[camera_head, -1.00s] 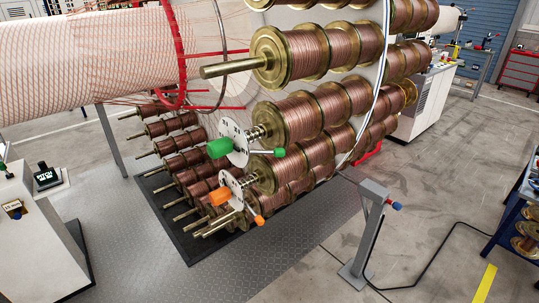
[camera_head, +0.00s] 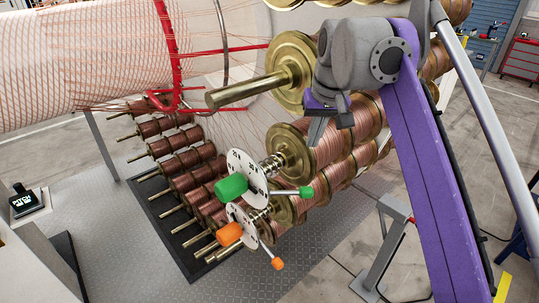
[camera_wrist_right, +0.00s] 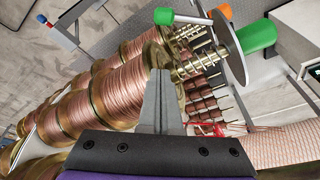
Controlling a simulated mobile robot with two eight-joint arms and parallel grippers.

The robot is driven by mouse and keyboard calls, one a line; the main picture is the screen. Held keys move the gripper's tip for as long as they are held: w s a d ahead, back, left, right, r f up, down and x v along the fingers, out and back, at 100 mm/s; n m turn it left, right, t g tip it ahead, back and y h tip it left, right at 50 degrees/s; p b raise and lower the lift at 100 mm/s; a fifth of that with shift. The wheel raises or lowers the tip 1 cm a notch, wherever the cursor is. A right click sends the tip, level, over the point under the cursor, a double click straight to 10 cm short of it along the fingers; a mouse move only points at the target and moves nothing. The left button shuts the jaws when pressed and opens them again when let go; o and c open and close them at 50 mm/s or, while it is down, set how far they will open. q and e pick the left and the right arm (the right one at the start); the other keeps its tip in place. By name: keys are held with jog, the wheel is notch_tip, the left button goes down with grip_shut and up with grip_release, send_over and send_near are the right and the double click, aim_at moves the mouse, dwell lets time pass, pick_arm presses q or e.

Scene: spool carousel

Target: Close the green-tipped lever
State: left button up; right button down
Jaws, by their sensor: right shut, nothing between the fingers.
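The green-tipped lever (camera_head: 306,193) is a thin metal rod that sticks out to the right from a white numbered disc (camera_head: 246,168). A thick green knob (camera_head: 231,188) sits on the front of that disc. In the right wrist view the lever's green tip (camera_wrist_right: 163,16) is at the top, with the disc (camera_wrist_right: 228,50) and green knob (camera_wrist_right: 256,35) to its right. My right gripper (camera_head: 327,128) is above the lever tip, in front of the copper spools, apart from the lever. Its fingers (camera_wrist_right: 161,85) are together and empty. My left gripper is not in view.
Just below is a similar disc with an orange knob (camera_head: 229,235) and an orange-tipped lever (camera_head: 277,263). Rows of copper spools (camera_head: 320,150) lie behind. A brass shaft (camera_head: 247,91) juts out above left. A grey post (camera_head: 384,245) stands at lower right.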

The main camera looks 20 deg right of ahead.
aim_at(305, 160)
jog(key=b+x, duration=0.1)
jog(key=x, duration=0.8)
jog(key=shift+w+b, duration=0.2)
jog(key=shift+b, duration=0.1)
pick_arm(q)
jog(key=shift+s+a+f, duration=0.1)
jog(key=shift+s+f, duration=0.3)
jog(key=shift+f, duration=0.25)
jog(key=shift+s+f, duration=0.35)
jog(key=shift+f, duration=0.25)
pick_arm(e)
jog(key=s+f, duration=0.1)
jog(key=s+a+f, duration=0.1)
jog(key=s, duration=0.1)
jog(key=shift+s, duration=0.15)
